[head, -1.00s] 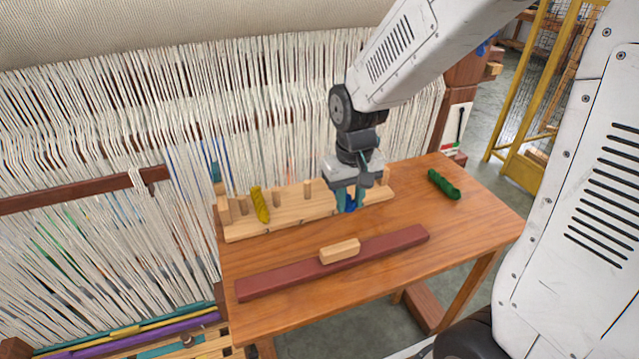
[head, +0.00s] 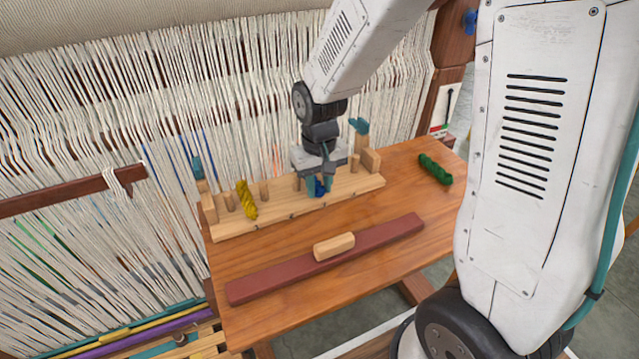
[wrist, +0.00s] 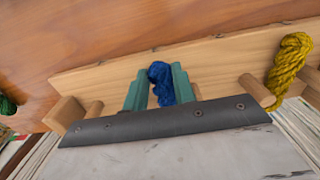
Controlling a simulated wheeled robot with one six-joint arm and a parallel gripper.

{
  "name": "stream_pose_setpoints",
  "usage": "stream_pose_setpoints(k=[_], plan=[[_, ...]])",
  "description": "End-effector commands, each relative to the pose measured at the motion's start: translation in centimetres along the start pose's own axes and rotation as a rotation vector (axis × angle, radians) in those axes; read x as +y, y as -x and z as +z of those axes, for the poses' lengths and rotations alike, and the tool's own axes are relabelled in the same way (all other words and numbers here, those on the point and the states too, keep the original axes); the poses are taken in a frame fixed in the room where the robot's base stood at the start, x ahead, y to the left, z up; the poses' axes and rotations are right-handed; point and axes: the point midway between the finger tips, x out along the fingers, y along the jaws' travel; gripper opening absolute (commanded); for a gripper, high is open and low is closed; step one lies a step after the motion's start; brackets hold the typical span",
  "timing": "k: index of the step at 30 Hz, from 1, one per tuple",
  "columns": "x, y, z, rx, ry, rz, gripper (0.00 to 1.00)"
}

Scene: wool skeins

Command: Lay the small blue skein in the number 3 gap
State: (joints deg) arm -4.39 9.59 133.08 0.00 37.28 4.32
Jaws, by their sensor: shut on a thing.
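The small blue skein (head: 319,188) is held upright between the teal fingertips of my gripper (head: 320,186). It also shows in the wrist view (wrist: 161,84), pinched between the two fingers. My gripper is over the right-of-middle part of a pale wooden rack (head: 285,206) with upright pegs. Whether the skein touches the rack I cannot tell. A yellow skein (head: 246,199) lies across the rack between pegs on the left. It also shows at the right of the wrist view (wrist: 289,68). No gap numbers are readable, and my gripper hides part of the pegs.
A green skein (head: 435,169) lies on the table (head: 400,275) to the right of the rack. A dark red bar (head: 275,280) with a small wooden block (head: 334,246) on it lies in front. White loom threads (head: 100,110) hang close behind the rack.

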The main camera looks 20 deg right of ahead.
Motion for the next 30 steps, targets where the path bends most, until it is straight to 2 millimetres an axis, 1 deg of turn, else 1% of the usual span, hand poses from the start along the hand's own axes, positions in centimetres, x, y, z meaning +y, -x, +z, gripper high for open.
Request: stream_pose_setpoints(k=[3,4,5,6,14,17,20,30], plan=[[0.1,-0.3,0.0,-0.001,-0.002,0.0,0.05],[0.1,-0.3,0.0,-0.001,-0.002,0.0,0.29],[0.1,-0.3,0.0,-0.001,-0.002,0.0,0.38],[0.1,-0.3,0.0,-0.001,-0.002,0.0,0.48],[0.1,-0.3,0.0,0.0,-0.001,0.0,0.48],[0.1,0.1,0.0,0.002,-0.001,0.0,0.48],[0.1,1.4,-0.1,0.003,-0.001,0.0,0.48],[0.1,8.5,-0.1,0.004,-0.001,0.0,0.48]])
